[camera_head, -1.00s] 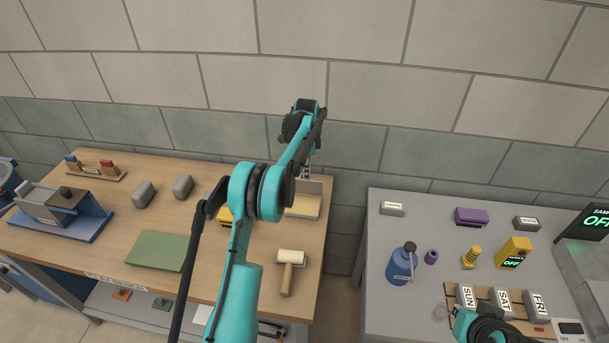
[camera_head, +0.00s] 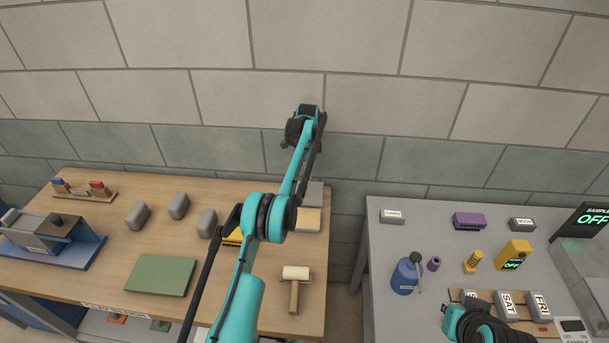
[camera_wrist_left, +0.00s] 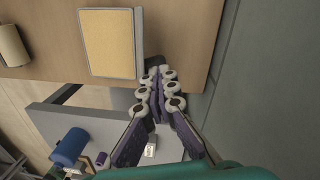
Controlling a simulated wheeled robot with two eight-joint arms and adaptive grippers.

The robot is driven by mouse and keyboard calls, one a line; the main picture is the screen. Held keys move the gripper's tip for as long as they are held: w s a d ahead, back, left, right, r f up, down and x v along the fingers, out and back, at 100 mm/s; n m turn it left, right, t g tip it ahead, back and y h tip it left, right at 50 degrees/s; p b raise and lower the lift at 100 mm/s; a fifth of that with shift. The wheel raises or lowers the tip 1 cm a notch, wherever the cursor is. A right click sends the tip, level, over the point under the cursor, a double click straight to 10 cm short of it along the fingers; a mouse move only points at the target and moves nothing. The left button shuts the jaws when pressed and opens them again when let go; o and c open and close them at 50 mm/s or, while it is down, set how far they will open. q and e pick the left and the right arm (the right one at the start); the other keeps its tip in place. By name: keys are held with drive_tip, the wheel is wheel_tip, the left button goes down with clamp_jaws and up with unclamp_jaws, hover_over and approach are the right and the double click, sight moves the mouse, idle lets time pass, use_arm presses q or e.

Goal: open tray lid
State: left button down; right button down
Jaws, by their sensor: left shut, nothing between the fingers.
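The tray (camera_head: 308,220), with a tan inside and pale rim, stands at the back right of the wooden table. It also shows in the left wrist view (camera_wrist_left: 108,45), its tan inside uncovered. A grey panel (camera_head: 314,192) rises along its back edge and looks like the lid standing up; the wrist view shows only a thin grey strip there. My left gripper (camera_wrist_left: 158,95) is shut and empty, beside a corner of the tray on the wall side, apart from the tan surface. In the head view my arm hides its fingers. My right gripper's fingers do not show.
Several grey bricks (camera_head: 179,206) and a green mat (camera_head: 160,276) lie to the left. The block wall stands close behind.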

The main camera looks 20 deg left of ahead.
sight(306, 184)
use_arm(q)
drive_tip(key=f, duration=0.3)
drive_tip(key=shift+s+f, duration=0.3)
drive_tip(key=shift+f, duration=0.05)
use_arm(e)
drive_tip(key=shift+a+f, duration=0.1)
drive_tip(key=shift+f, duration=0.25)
use_arm(q)
drive_tip(key=c, duration=1.4)
unclamp_jaws()
drive_tip(key=shift+c, duration=0.2)
drive_tip(key=shift+o, duration=0.7)
drive_tip(key=shift+w+a+f+g, duration=0.3)
drive_tip(key=shift+w+a+f, duration=0.3)
drive_tip(key=shift+f, duration=0.2)
drive_tip(key=shift+w+r, duration=0.1)
drive_tip(key=shift+r, duration=0.05)
drive_tip(key=shift+s+d+r, duration=0.3)
drive_tip(key=shift+s+r, duration=0.05)
drive_tip(key=shift+r, duration=0.15)
drive_tip(key=shift+w+a+f, duration=0.1)
drive_tip(key=shift+w+f, duration=0.05)
drive_tip(key=shift+w, duration=0.15)
drive_tip(key=shift+p, duration=0.3)
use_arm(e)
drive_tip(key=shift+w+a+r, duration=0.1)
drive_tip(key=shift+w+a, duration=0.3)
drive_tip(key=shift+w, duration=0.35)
